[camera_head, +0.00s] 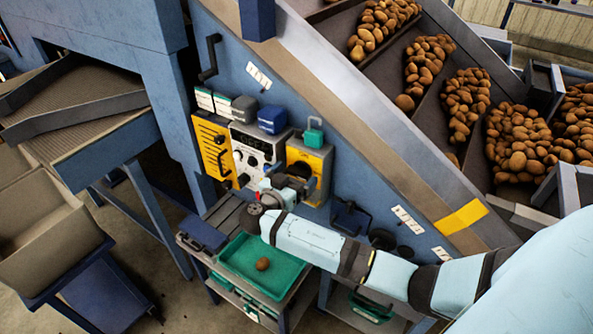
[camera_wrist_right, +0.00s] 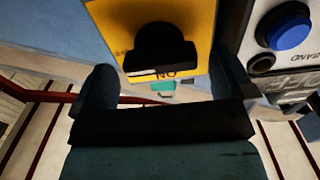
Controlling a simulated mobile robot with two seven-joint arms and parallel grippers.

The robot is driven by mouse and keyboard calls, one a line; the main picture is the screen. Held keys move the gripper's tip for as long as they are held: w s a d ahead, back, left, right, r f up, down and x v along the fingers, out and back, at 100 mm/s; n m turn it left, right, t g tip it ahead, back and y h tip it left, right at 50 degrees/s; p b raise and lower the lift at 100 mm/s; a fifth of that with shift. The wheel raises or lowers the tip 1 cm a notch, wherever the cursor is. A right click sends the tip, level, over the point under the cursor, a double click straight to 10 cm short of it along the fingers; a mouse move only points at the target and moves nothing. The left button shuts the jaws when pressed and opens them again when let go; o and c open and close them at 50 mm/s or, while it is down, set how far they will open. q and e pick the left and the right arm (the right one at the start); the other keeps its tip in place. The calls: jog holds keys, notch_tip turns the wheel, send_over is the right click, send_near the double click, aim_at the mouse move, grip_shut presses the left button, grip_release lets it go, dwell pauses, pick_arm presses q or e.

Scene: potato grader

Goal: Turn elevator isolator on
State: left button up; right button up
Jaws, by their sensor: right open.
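The isolator is a yellow box (camera_head: 323,160) with a dark rotary knob, on the blue machine side right of the control panel. In the right wrist view, its yellow plate (camera_wrist_right: 200,22) and black knob (camera_wrist_right: 160,48) fill the top middle, with upside-down "ON" lettering at the knob's lower edge. I cannot tell the knob's setting. My right gripper (camera_head: 290,184) is in front of the box and partly hides the knob in the head view. Its open fingers (camera_wrist_right: 164,82) stand either side of the knob, apparently not gripping it. My left gripper is out of view.
Left of the isolator are a control panel (camera_head: 250,150) with a display and knobs, and a yellow slotted panel (camera_head: 211,146). A blue button (camera_wrist_right: 284,30) is close to the fingers. Below is a cart with a green tray (camera_head: 240,259) holding one potato (camera_head: 263,264).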

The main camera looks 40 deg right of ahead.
jog(key=shift+w+d, duration=0.2)
jog(key=shift+d, duration=0.3)
jog(key=c, duration=0.9)
